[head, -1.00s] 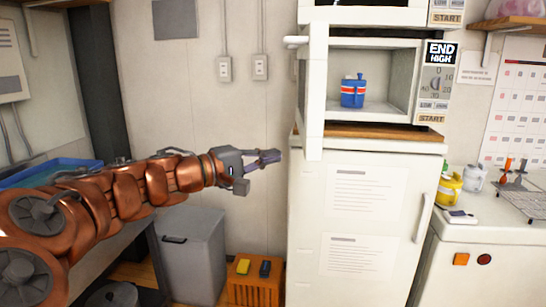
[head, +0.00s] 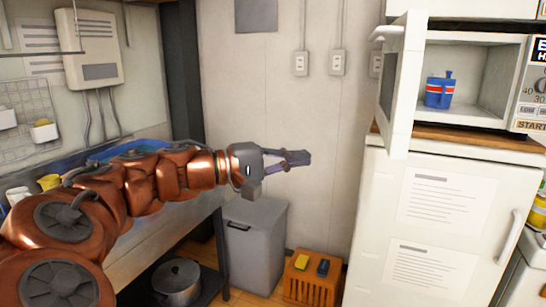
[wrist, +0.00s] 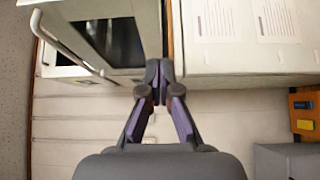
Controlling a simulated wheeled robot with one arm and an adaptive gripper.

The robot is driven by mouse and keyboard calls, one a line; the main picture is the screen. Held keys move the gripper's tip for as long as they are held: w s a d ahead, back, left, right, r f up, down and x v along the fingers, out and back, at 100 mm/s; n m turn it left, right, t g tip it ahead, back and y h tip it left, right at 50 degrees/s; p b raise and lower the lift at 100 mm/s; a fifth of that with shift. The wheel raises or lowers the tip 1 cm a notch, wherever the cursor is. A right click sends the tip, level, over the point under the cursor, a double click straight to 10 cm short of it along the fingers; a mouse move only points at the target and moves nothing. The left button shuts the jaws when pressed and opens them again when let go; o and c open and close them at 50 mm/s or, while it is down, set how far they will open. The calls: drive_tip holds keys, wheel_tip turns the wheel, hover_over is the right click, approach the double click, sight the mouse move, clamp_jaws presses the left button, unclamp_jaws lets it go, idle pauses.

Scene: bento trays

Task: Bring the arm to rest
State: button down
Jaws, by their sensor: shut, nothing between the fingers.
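My gripper (head: 305,158) is at the end of my copper-coloured arm, stretched to the right in front of the wall in the head view. Its purple-grey fingers are shut and hold nothing. In the wrist view the fingertips (wrist: 160,72) meet, with the microwave and the fridge beyond them. The gripper is apart from the fridge and from the open microwave door.
A grey bin (head: 254,245) and an orange crate (head: 312,285) stand below. A pot (head: 177,280) sits on a low shelf.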

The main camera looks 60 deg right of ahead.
idle(0.3)
drive_tip(key=a+f+n+t+y+p, duration=0.4)
drive_tip(key=a+f+t+y+p, duration=0.3)
drive_tip(key=a+f, duration=0.7)
drive_tip(key=a+f+n+t+y+p, duration=0.1)
drive_tip(key=a+f+n+y, duration=0.1)
drive_tip(key=a, duration=0.7)
drive_tip(key=a+f+n+t+y+p, duration=0.1)
drive_tip(key=a+f+y, duration=0.3)
drive_tip(key=a, duration=0.6)
drive_tip(key=shift+s+f+n+t, duration=0.15)
drive_tip(key=shift+f+n+t, duration=0.6)
drive_tip(key=shift+f, duration=0.2)
